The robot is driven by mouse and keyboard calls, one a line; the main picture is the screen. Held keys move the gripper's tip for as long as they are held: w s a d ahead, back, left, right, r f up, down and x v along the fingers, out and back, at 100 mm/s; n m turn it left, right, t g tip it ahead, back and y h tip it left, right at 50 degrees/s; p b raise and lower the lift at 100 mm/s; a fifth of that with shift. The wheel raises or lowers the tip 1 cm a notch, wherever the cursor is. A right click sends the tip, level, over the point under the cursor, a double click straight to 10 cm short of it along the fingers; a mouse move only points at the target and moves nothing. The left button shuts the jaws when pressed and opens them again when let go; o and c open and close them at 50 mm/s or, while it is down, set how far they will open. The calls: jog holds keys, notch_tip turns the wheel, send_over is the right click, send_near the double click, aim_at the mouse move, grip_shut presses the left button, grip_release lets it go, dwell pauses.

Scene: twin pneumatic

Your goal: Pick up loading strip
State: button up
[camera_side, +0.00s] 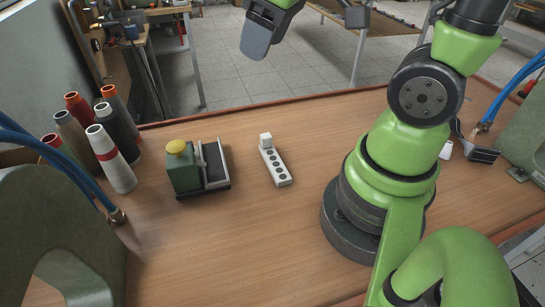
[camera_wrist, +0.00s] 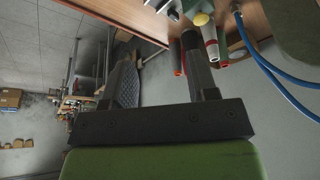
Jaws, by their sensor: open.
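The loading strip (camera_side: 275,166) is a narrow white bar with several dark round spots along it, lying on the wooden table in the middle of the side view. A small white block sits at its far end. My gripper (camera_side: 256,38) is high above the table's far edge in the side view, partly cut off by the top of the picture. In the wrist view my gripper (camera_wrist: 162,75) shows two dark fingers spread apart with nothing between them. I cannot make out the strip for sure in the wrist view.
A green device with a yellow button (camera_side: 184,169) stands left of the strip. Several thread spools (camera_side: 110,158) stand at the left. Blue hoses (camera_side: 50,143) hang at the left edge. A dark-headed tool (camera_side: 481,154) lies at the right. The wooden table (camera_side: 235,225) is clear in front of the strip.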

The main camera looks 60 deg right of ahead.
jog(key=w+d+f+n+g, duration=0.3)
jog(key=w+d+f+n, duration=0.15)
jog(key=f, duration=0.45)
jog(key=n+g, duration=0.1)
jog(key=n, duration=0.3)
send_over(266, 135)
jog(key=f, duration=0.6)
jog(key=shift+w+a+f, duration=0.1)
jog(key=shift+w+a, duration=0.05)
jog(key=shift+a, duration=0.15)
notch_tip(266, 135, down, 4)
jog(key=shift+r, duration=0.25)
jog(key=shift+d+f, duration=0.15)
jog(key=shift+f, duration=1.45)
jog(key=shift+d+f, duration=0.1)
jog(key=shift+f, duration=1.45)
grip_shut()
